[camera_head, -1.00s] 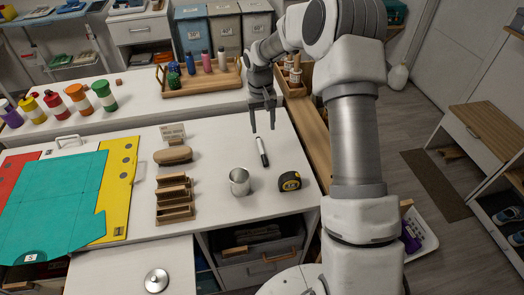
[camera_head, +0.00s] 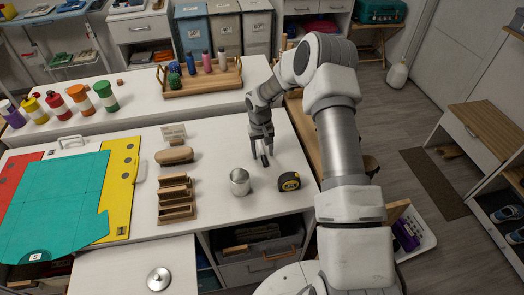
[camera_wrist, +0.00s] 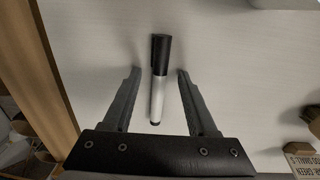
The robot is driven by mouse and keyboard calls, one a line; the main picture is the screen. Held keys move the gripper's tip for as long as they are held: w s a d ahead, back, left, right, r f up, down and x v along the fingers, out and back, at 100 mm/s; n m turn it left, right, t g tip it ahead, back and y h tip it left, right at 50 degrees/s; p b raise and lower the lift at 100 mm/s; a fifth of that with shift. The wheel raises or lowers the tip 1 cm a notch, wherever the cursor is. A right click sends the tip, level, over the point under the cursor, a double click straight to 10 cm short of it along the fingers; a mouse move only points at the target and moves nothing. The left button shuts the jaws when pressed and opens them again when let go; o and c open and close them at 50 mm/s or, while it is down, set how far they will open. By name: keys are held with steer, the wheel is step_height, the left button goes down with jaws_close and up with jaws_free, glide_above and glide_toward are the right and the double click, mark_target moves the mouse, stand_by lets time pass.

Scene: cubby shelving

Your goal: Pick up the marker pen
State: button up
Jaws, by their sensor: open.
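The marker pen (camera_wrist: 158,85) has a white body and a black cap and lies on the white tabletop. In the wrist view it lies lengthwise between the two fingers of my gripper (camera_wrist: 158,80), with a gap on each side. My gripper is open and empty. In the head view my gripper (camera_head: 262,153) points down over the pen (camera_head: 264,160), and its fingers hide most of the pen. The height of the fingertips above the table is hard to tell.
A metal cup (camera_head: 239,182) and a yellow-black tape measure (camera_head: 289,181) stand near the pen. A brush (camera_head: 174,155) and wooden trays (camera_head: 176,198) lie to the left. Bare tabletop (camera_head: 219,140) lies left of my gripper.

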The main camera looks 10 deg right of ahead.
steer(key=shift+f, duration=0.1)
jaws_close()
steer(key=shift+r, duration=0.2)
stand_by(0.4)
